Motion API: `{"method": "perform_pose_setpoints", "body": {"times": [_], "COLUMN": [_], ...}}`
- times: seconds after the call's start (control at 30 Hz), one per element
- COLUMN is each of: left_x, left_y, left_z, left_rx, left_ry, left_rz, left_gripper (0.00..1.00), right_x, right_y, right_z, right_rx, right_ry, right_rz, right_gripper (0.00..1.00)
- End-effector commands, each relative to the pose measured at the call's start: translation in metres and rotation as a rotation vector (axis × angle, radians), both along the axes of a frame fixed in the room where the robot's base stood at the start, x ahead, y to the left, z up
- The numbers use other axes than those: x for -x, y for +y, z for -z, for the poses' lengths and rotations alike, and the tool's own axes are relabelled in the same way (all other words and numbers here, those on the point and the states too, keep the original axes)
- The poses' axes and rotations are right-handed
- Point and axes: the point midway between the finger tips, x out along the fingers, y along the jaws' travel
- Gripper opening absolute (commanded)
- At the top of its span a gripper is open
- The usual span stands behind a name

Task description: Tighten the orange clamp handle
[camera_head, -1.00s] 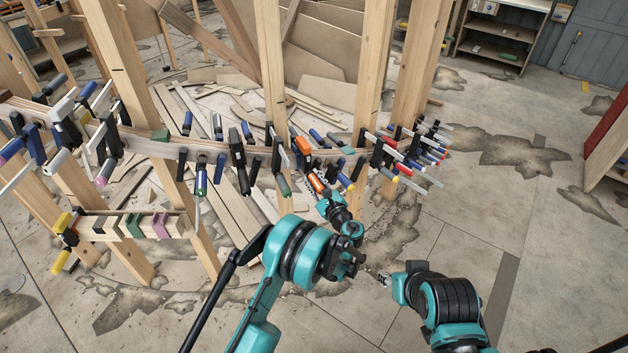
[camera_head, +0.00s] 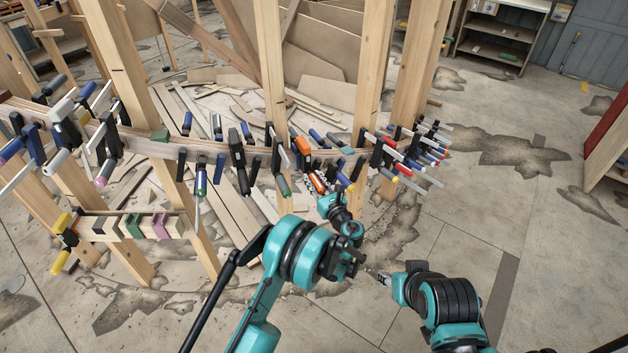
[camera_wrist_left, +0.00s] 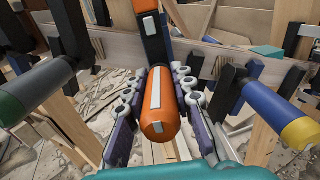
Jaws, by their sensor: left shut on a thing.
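The orange clamp (camera_head: 303,146) is fixed on the curved wooden stringer (camera_head: 225,151), right of the middle of the row of clamps. Its orange handle (camera_wrist_left: 159,108) fills the middle of the left wrist view, pointing toward the camera. My left gripper (camera_head: 318,184) is at the handle, and its two fingers (camera_wrist_left: 160,95) lie along both sides of it, shut on it. In the head view the fingers largely cover the handle. My right gripper (camera_head: 383,278) is apart from the clamps, low over the floor; its fingers are too small to tell open from shut.
Neighbouring clamps stand close on both sides: a dark green-handled one (camera_wrist_left: 30,90) at left and a blue and yellow one (camera_wrist_left: 270,110) at right. Wooden posts (camera_head: 272,80) rise behind the stringer. Loose boards lie on the floor behind. The floor at right is open.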

Motion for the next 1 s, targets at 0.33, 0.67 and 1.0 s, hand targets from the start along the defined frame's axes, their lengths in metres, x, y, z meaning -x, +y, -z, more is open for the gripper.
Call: {"method": "perform_pose_setpoints", "body": {"times": [0.33, 0.67, 1.0], "left_x": [0.000, 0.000, 0.034], "left_y": [0.000, 0.000, -0.018], "left_z": [0.000, 0.000, 0.000], "left_rx": [0.000, -0.001, -0.001], "left_ry": [0.001, 0.000, 0.001], "left_rz": [0.001, 0.000, 0.005], "left_gripper": [0.00, 0.45, 0.45], "right_x": [0.000, 0.000, 0.000], "right_y": [0.000, 0.000, 0.000], "right_z": [0.000, 0.000, 0.000], "right_rx": [0.000, 0.000, 0.000], "right_ry": [0.000, 0.000, 0.000], "right_rz": [0.000, 0.000, 0.000], "right_gripper": [0.40, 0.40, 0.40]}}
